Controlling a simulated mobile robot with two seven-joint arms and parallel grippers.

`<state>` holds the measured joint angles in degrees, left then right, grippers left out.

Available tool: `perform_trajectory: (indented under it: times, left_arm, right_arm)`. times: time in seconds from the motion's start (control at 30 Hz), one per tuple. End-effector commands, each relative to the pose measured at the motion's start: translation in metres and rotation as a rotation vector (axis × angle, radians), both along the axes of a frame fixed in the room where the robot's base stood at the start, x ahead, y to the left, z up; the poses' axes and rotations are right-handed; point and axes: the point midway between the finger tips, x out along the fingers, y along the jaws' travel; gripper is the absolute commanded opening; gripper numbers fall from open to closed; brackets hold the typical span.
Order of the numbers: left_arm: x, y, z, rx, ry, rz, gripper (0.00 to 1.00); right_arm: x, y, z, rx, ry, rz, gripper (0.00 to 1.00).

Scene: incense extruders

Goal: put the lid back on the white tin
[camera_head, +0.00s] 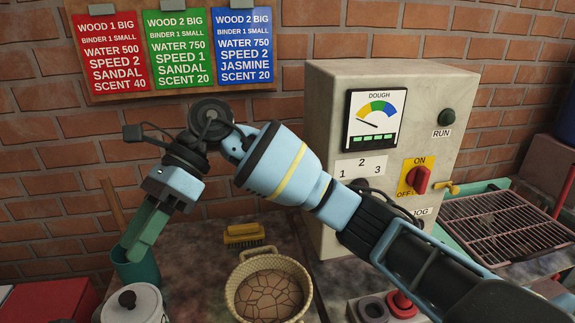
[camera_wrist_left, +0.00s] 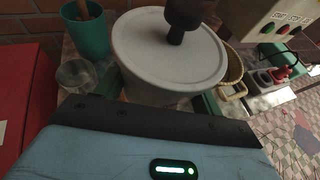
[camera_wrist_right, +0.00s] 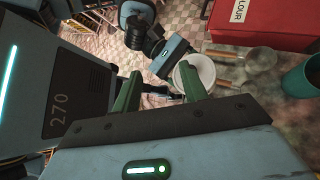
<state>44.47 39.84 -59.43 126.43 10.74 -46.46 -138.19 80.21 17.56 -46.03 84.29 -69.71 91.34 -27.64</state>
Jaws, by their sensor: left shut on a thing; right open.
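The white tin (camera_head: 152,312) stands at the bottom left of the head view. Its pale round lid (camera_head: 113,303) with a dark knob lies over its top. In the left wrist view the lid (camera_wrist_left: 145,55) fills the middle, above the tin's wall (camera_wrist_left: 155,96); I cannot tell whether it is fully seated. My left gripper is out of the head view; in its wrist view it is shut on the tin, fingers mostly hidden. My right gripper (camera_head: 138,238) is open and empty, pointing down above the teal cup (camera_head: 143,274). Its two green fingers (camera_wrist_right: 159,78) are apart; one partly overlaps the tin (camera_wrist_right: 202,72).
A wicker basket (camera_head: 237,284) and a yellow brush (camera_head: 243,235) are right of the tin. A red box (camera_head: 50,300) stands left. The grey control machine (camera_head: 325,130) stands behind, with a grill rack (camera_head: 500,230) at right.

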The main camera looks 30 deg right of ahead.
Motion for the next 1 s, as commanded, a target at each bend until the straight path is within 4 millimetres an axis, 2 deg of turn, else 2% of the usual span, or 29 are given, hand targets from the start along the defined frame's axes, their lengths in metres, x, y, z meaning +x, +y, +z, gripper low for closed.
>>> perform_trajectory:
  times: [0.03,0.13,0.43,0.77,0.87,1.0]
  left_arm:
    - [0.000,0.000,0.000,-0.001,-0.001,0.000,0.27]
    - [0.000,0.000,0.001,-0.001,-0.001,0.000,0.27]
    - [0.000,0.000,0.001,0.000,-0.001,0.000,0.27]
    - [0.000,0.000,0.001,0.000,-0.001,0.000,0.27]
    - [0.000,0.000,0.001,0.000,-0.001,0.000,0.27]
    - [0.000,0.000,0.001,0.000,-0.001,0.000,0.27]
  right_arm:
    - [-0.009,0.005,-0.009,0.056,0.084,-0.017,0.43]
    - [-0.026,0.018,-0.018,0.158,0.256,-0.051,0.43]
    - [-0.065,0.035,-0.030,0.405,0.851,-0.165,0.43]
    - [-0.078,0.024,-0.046,0.582,1.594,-0.283,0.43]
    - [-0.078,0.016,-0.057,0.615,1.832,-0.313,0.43]
    - [-0.078,0.005,-0.083,0.645,2.161,-0.361,0.43]
